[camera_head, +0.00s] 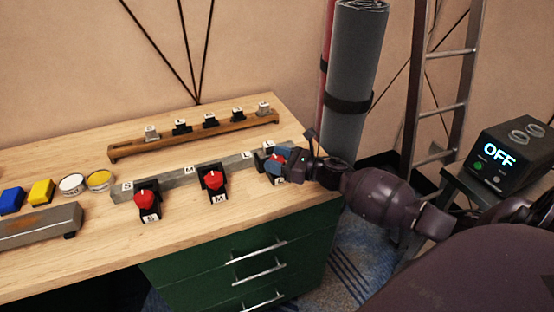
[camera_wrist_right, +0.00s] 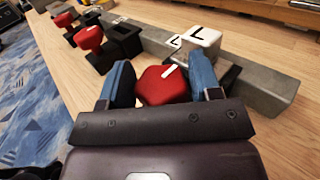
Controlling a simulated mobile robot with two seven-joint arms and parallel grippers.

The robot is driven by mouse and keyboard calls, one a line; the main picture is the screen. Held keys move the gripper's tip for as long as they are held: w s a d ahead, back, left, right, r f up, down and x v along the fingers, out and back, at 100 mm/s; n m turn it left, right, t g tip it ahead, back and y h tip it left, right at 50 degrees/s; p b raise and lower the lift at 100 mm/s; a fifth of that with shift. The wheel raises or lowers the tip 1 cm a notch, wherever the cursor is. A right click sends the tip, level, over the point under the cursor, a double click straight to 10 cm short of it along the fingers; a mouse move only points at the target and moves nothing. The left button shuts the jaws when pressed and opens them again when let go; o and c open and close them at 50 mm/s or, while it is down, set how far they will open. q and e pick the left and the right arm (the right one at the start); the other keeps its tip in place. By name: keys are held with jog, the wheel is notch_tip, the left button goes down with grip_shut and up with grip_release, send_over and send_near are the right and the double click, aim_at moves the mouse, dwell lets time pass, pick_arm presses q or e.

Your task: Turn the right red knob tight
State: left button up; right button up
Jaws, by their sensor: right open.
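The right red knob (camera_wrist_right: 163,88), with a white line on top, stands at the L-marked end of the grey bar (camera_head: 236,165). In the head view it is mostly hidden by my right gripper (camera_head: 276,160). In the right wrist view my right gripper (camera_wrist_right: 161,80) is open, with one blue finger on each side of the knob. I cannot tell whether either finger touches it. A white cube marked L (camera_wrist_right: 200,38) sits on the bar just beyond the knob. My left gripper is not in view.
The middle red knob (camera_head: 213,180) and left red knob (camera_head: 145,198) stand along the bar. A wooden rack (camera_head: 195,137) with several small clamps lies behind. Yellow and blue blocks (camera_head: 41,191) and two round tins (camera_head: 72,184) lie left. A box reading OFF (camera_head: 505,155) stands right.

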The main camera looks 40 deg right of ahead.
jog(key=c, duration=0.6)
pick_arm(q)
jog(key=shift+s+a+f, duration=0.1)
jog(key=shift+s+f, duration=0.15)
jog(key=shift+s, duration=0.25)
